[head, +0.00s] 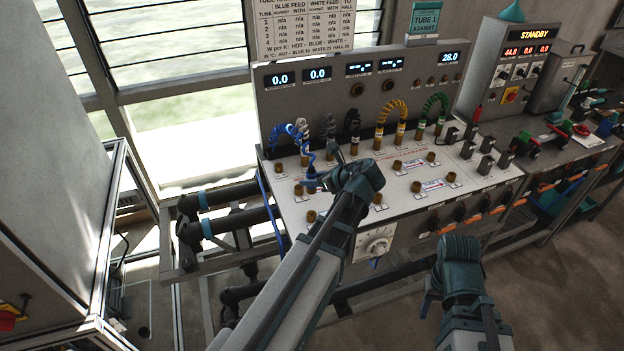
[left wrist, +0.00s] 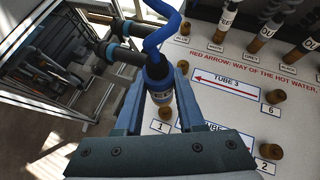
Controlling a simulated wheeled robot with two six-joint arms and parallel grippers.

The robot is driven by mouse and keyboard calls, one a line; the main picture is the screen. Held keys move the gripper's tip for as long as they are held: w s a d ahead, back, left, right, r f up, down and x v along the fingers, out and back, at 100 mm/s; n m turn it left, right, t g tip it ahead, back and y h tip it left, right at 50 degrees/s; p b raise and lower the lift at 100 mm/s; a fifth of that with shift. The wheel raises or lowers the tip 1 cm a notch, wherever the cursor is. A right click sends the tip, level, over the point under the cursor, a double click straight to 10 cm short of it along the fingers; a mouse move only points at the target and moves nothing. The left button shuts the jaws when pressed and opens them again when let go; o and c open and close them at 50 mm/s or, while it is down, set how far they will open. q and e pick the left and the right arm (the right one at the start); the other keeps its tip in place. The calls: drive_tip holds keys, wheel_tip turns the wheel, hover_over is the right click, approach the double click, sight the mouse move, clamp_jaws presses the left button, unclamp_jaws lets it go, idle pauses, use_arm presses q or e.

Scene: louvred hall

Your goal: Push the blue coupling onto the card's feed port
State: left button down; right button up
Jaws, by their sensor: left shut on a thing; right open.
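My left gripper (head: 318,183) is shut on the blue coupling (left wrist: 158,84), which hangs from a coiled blue hose (head: 290,132). In the left wrist view the coupling is between the fingers, over the panel. A brass port (left wrist: 166,112) by label 1 shows just beyond it; I cannot tell whether they touch. Other brass ports stand by label 6 (left wrist: 275,97) and label 2 (left wrist: 268,151). The teal card (head: 425,20) on top of the console reads TUBE 1 AGAINST. My right gripper (head: 428,300) is open, in front of the bench, away from the panel.
White, grey, black, yellow and green hoses (head: 391,108) stand along the back of the panel. A chart (head: 305,28) is above the console. A dial (head: 375,244) is on the bench front. A unit reading STANDBY (head: 520,62) stands right. Dark pipes (head: 225,195) run left of the bench.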

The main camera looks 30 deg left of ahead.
use_arm(q)
drive_tip(key=shift+f+b, duration=2.9)
drive_tip(key=shift+f, duration=0.3)
drive_tip(key=shift+f+b, duration=0.3)
drive_tip(key=shift+f, duration=0.05)
drive_tip(key=shift+f+b, duration=1.4)
drive_tip(key=shift+r, duration=0.1)
drive_tip(key=shift+c, duration=2.2)
unclamp_jaws()
